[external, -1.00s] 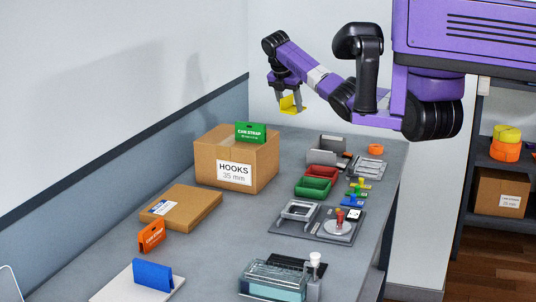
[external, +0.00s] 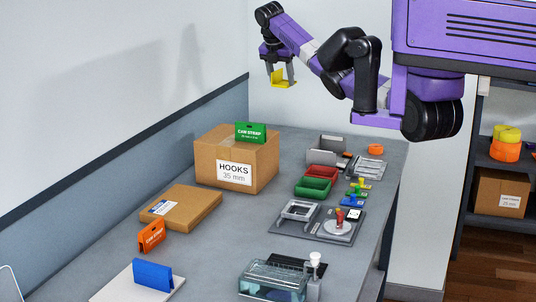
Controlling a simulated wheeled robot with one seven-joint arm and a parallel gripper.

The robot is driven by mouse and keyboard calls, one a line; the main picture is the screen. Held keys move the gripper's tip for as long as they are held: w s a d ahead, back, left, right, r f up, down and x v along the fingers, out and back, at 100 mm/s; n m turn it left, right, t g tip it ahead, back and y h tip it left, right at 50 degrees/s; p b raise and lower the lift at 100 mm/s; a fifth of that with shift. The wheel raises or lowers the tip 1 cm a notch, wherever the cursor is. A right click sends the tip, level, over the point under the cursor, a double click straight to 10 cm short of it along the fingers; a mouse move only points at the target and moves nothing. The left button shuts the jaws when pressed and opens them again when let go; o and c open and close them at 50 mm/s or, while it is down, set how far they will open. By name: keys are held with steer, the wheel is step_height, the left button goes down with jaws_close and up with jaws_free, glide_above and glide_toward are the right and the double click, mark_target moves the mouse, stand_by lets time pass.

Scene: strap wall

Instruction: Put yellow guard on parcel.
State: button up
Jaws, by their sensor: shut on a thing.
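The yellow guard (external: 279,79) is a small angled piece. The parcel is most likely the flat brown box (external: 186,210) with a white and blue label, lying on the bench at the left, nearer than the carton. The guard is apart from it, higher and to its right in the picture. The fingertips are small here, and their exact contact on the guard is hard to make out.
The HOOKS carton (external: 212,152) has a green strap guard (external: 250,132) on its rim. Green and red bins (external: 313,187), a fixture plate (external: 290,228) and a clear tank (external: 272,281) line the right side.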

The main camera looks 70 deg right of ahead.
steer(key=w+a+n+t, duration=0.2)
steer(key=w+a+n, duration=0.4)
steer(key=w+a, duration=0.45)
steer(key=n+t+y, duration=0.3)
steer(key=n+y, duration=0.1)
steer(key=n, duration=0.9)
glide_above(184, 202)
steer(key=s, duration=0.2)
step_height(184, 202, down, 25)
steer(key=shift+w+a+f+p, duration=0.1)
steer(key=shift+w+p, duration=0.05)
steer(key=shift+p, duration=0.65)
steer(key=o, duration=1.3)
steer(key=shift+f, duration=0.1)
steer(key=shift+o, duration=0.4)
